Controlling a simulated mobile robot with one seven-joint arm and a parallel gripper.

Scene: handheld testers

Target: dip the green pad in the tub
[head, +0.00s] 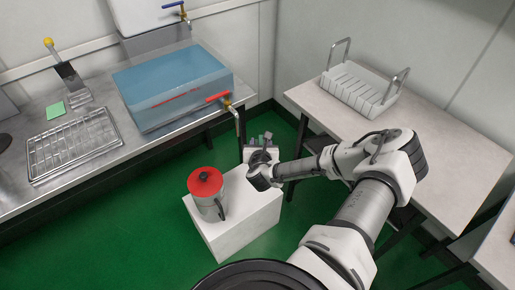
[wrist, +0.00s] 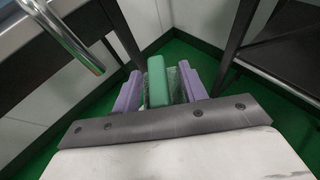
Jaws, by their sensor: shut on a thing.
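In the wrist view my gripper (wrist: 159,85) has two purple fingers, shut on a green block (wrist: 157,80). A pale, mesh-like patch shows beside the block, between it and the right finger; I cannot tell whether it belongs to the block. In the head view my gripper (head: 265,143) is beyond the white pedestal, right of the metal counter; the green block cannot be made out there. The tub is likely the large blue see-through tank (head: 165,108) on the counter, left of and apart from my gripper. A flat green square (head: 56,111) lies on the counter.
A red-lidded metal canister (head: 206,193) stands on the white pedestal (head: 259,212). A red-handled tap (head: 222,99) sticks out from the tank's right side. A wire tray (head: 74,147) and a yellow-knobbed device (head: 66,72) are on the counter. A white rack (head: 360,88) stands on the right table.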

